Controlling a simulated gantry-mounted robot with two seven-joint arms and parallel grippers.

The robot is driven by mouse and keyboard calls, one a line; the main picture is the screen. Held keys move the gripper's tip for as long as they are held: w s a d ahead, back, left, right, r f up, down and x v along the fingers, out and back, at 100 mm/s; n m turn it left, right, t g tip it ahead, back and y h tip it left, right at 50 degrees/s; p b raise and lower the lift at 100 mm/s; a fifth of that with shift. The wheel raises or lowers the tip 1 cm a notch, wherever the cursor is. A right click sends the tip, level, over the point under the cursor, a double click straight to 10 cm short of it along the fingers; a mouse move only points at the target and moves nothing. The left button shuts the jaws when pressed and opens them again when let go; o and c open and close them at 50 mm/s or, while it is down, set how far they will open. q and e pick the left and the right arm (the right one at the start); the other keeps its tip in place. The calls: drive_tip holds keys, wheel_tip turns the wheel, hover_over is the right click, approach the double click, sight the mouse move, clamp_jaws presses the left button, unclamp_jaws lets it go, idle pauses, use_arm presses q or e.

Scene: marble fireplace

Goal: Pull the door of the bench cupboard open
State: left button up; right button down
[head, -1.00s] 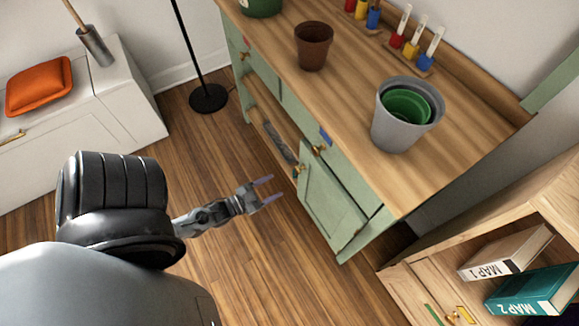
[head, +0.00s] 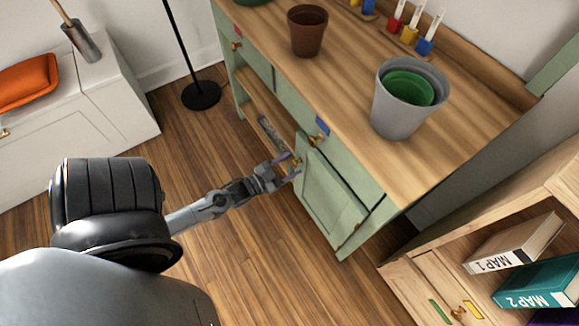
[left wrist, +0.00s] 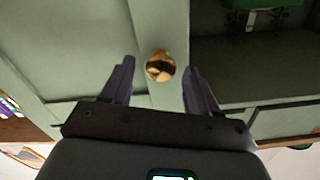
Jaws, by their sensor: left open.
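The green bench (head: 350,130) has a wooden top and a panelled cupboard door (head: 327,199) low on its front, which looks closed. The door's brass knob (left wrist: 160,66) shows in the left wrist view between the two fingertips, a little beyond them. My left gripper (head: 292,167) is open at the upper left edge of the door, and in the left wrist view its dark fingers (left wrist: 158,80) stand on either side of the knob. I cannot tell whether they touch it. In the head view the gripper partly hides the knob. My right gripper is not in view.
An open shelf space (left wrist: 250,70) lies beside the door. A grey pot (head: 402,105) and a brown pot (head: 307,31) stand on the bench top. A wooden bookcase (head: 418,277) stands at lower right. A black lamp stand (head: 201,96) is on the floor at left.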

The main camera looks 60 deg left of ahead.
use_arm(q)
drive_tip(key=shift+w, duration=0.2)
clamp_jaws()
idle(0.3)
drive_tip(key=shift+s, duration=0.1)
